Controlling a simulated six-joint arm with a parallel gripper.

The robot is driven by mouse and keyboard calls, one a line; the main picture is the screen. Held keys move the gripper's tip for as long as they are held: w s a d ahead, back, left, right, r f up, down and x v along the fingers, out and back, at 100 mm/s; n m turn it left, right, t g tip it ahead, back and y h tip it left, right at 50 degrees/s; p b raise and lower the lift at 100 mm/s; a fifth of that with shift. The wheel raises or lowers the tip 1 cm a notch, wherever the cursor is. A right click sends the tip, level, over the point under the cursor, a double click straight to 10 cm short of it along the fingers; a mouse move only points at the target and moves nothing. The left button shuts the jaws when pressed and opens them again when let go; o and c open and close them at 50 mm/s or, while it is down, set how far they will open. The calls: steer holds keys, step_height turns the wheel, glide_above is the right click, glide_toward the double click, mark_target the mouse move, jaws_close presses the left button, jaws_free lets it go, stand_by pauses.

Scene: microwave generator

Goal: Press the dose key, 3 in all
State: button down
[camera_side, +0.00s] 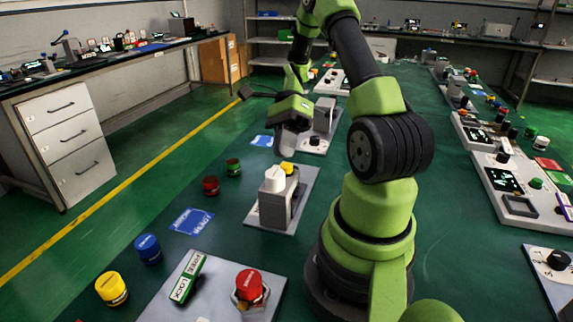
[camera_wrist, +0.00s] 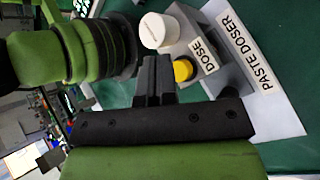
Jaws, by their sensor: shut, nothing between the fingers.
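The paste doser (camera_side: 283,205) is a grey block on a pale plate in the middle of the side view. It carries a white cylinder (camera_side: 274,179) and a round yellow dose key (camera_side: 288,168). In the wrist view the yellow key (camera_wrist: 183,70) sits beside the DOSE label (camera_wrist: 204,58), with the white cylinder (camera_wrist: 155,31) farther up. My gripper (camera_side: 288,153) is shut and empty, close above the yellow key in the side view. In the wrist view its fingertips (camera_wrist: 153,64) are just left of the key. I cannot tell whether they touch it.
A red button (camera_side: 249,285) and a green LOCK sign (camera_side: 188,277) are on a nearer plate. Blue (camera_side: 148,248), yellow (camera_side: 112,288), dark red (camera_side: 211,185) and green (camera_side: 233,166) cylinders stand to the left. A blue card (camera_side: 192,221) lies on clear green bench.

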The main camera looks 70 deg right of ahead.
mark_target(282, 165)
steer(key=shift+r, duration=2.55)
steer(key=shift+w+a+r+n, duration=0.15)
steer(key=shift+a+r+n, duration=0.1)
steer(key=shift+n, duration=0.05)
steer(key=s+a+r+n+t+h, duration=0.2)
steer(key=a+r+n, duration=0.4)
steer(key=a+n, duration=0.3)
steer(key=s+a+r+n+t+h, duration=0.2)
steer(key=a+r+n+t+h, duration=0.3)
steer(key=a+n, duration=0.4)
steer(key=n+t, duration=0.1)
steer(key=n, duration=0.2)
steer(key=shift+r, duration=0.35)
